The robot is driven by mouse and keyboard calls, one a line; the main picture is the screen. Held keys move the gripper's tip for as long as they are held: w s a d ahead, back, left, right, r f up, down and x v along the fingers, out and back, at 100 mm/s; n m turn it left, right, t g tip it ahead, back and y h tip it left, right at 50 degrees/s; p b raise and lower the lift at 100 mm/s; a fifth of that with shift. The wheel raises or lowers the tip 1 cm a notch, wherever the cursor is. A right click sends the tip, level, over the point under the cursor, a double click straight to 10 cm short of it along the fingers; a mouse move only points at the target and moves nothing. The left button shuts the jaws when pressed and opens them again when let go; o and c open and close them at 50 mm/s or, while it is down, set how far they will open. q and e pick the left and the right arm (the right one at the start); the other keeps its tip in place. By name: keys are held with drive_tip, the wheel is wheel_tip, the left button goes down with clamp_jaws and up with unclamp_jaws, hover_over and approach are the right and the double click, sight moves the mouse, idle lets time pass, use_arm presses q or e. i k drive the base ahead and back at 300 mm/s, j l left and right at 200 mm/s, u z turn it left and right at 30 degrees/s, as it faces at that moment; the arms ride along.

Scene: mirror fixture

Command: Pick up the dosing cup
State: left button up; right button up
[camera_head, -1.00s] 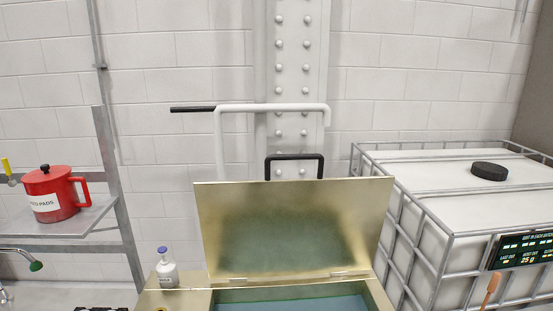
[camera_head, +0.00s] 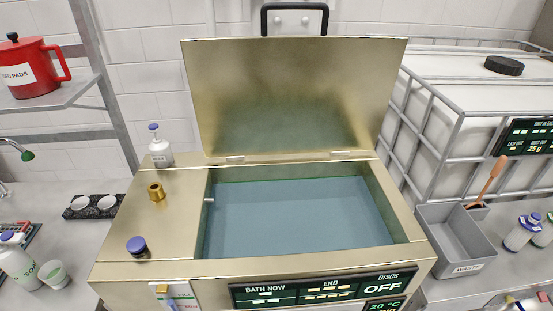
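A small whitish cup with green marking (camera_head: 56,275) stands on the left counter at the lower left, just right of a white bottle with a blue cap (camera_head: 18,264). It looks like the dosing cup, though I see no label naming it. Its top looks open; its contents are too small to tell. Neither of my grippers shows in the head view.
A brass bath with raised lid (camera_head: 300,95) and bluish liquid (camera_head: 300,215) fills the middle. A red jug (camera_head: 35,68) stands on the left shelf. A grey waste bin (camera_head: 458,240) and bottles (camera_head: 522,232) are right. A dark holder with two pale round items (camera_head: 92,206) lies left.

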sight(54, 273)
drive_tip(key=u, duration=1.65)
